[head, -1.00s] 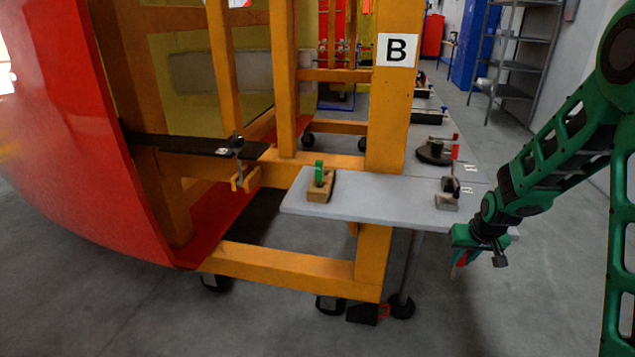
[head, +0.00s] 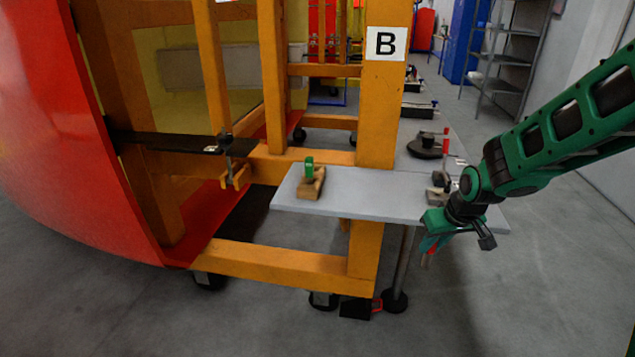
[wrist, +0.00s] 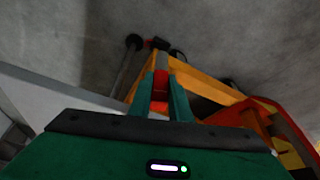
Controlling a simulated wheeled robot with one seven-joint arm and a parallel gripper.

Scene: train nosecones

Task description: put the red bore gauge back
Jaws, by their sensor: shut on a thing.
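My gripper (head: 430,248) hangs just past the front edge of the grey shelf (head: 365,205), near its right end. It is shut on a red thing, seemingly the red bore gauge (head: 427,261), which shows below the fingers in the head view. The gauge (wrist: 160,84) also shows red between the two green fingers in the wrist view; most of it is hidden. On the shelf, a wooden block (head: 312,188) with a green tool (head: 309,167) stands at the left. A small dark and grey holder (head: 437,190) stands at the right, partly behind my arm.
An orange frame post with a B sign (head: 385,43) rises behind the shelf. A second grey surface behind holds a black round base (head: 425,146) and a red upright piece (head: 446,140). A red nosecone shell (head: 60,130) fills the left. Floor in front is clear.

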